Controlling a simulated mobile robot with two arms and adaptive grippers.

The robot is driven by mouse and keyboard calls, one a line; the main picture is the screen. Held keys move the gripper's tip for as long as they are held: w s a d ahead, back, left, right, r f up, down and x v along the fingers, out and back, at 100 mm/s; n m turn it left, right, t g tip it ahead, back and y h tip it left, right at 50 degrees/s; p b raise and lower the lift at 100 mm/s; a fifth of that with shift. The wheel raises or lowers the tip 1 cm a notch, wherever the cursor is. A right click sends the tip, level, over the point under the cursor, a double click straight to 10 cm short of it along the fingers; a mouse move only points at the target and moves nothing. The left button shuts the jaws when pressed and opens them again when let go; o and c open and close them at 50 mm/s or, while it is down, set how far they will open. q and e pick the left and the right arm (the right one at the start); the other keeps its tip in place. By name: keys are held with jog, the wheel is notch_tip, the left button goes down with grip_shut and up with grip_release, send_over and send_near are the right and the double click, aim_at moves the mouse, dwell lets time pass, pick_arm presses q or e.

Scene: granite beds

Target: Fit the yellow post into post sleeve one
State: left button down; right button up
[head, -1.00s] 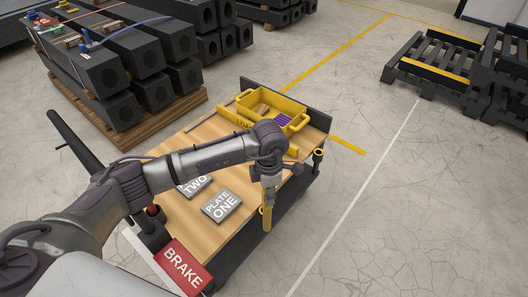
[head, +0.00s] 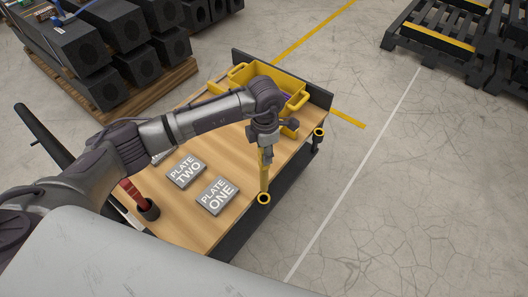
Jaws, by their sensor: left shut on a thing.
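My left gripper (head: 264,144) is shut on the yellow post (head: 264,170), which hangs upright at the cart's right edge. Just below its lower end is a dark sleeve with a yellow ring (head: 264,199). Dark shows inside the ring. I cannot tell whether the post tip is above, behind or just at the ring. A second yellow-ringed sleeve (head: 318,132) stands farther back on the same edge, empty. No number is readable on either sleeve. My right gripper is out of view.
The wooden cart top (head: 225,229) carries plate one (head: 218,196), plate two (head: 186,171) and a yellow tote (head: 297,103) at the back, partly behind my arm.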

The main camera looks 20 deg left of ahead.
aim_at(264, 172)
pick_arm(q)
notch_tip(264, 172, down, 4)
jog(key=b, duration=0.3)
jog(key=shift+f, duration=0.25)
jog(key=shift+f+b, duration=0.45)
jog(key=shift+b, duration=0.15)
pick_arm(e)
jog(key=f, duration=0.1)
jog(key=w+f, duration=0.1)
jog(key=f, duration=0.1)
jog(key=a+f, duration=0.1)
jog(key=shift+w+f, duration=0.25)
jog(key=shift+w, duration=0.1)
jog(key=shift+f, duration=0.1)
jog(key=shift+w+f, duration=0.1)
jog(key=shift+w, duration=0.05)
